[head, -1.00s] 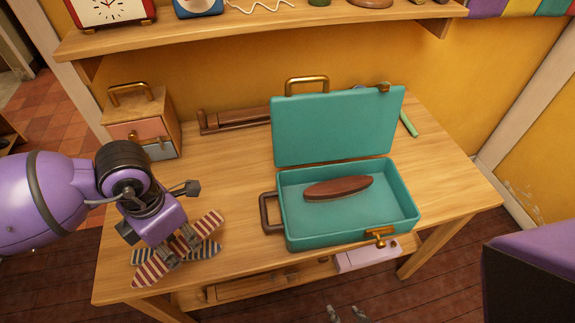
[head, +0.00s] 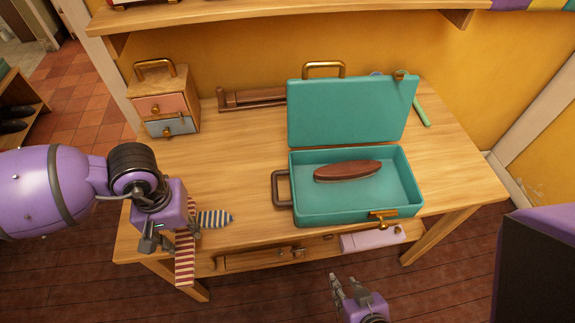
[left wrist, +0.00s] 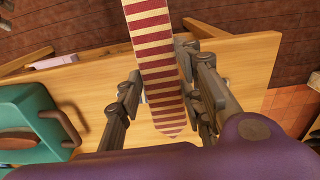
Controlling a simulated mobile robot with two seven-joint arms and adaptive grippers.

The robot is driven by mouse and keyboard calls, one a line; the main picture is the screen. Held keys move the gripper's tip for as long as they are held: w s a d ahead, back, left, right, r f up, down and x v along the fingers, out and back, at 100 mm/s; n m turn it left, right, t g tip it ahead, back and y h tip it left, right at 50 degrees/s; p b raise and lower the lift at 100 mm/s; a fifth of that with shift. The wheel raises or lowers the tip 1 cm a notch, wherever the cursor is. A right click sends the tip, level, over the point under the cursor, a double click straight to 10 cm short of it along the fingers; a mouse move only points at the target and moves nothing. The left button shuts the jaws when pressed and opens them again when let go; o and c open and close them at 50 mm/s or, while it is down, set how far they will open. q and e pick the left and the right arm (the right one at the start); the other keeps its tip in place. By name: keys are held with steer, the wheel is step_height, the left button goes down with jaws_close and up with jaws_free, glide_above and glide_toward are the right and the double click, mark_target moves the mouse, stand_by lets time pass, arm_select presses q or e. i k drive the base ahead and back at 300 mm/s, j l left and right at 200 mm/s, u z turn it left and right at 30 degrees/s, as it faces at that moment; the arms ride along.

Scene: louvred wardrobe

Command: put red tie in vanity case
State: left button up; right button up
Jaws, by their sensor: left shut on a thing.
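The red tie (head: 185,262), striped red and cream, hangs from my left gripper (head: 178,234) over the table's front left edge. The left wrist view shows the tie (left wrist: 153,50) between the fingers of my left gripper (left wrist: 160,82), which is shut on it. The teal vanity case (head: 345,215) stands open to the right on the table, lid upright at the back; its corner shows in the left wrist view (left wrist: 20,104). A brown oval brush (head: 347,171) lies inside. My right gripper (head: 344,281) is empty and open, low in front of the table.
A dark-and-white striped tie (head: 216,218) lies on the table (head: 235,165) beside my left gripper. A small drawer box (head: 165,105) stands at the back left. A shelf (head: 280,18) spans the wall above. The case's side handle (head: 281,190) sticks out leftward. Bare tabletop lies left of the case.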

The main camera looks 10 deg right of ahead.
mark_target(353, 203)
steer(key=k+l+u, duration=0.1)
steer(key=l, duration=0.3)
steer(key=l+u, duration=0.15)
steer(key=l, duration=0.3)
steer(key=k+l+u, duration=0.1)
steer(key=l, duration=0.3)
steer(key=k+l+u, duration=0.1)
steer(key=l, duration=0.3)
steer(key=k+l+u, duration=0.25)
steer(key=k+l, duration=0.2)
steer(key=l, duration=0.25)
steer(key=l+u, duration=0.1)
steer(key=l, duration=0.45)
steer(key=k+l+u, duration=0.15)
steer(key=l, duration=0.4)
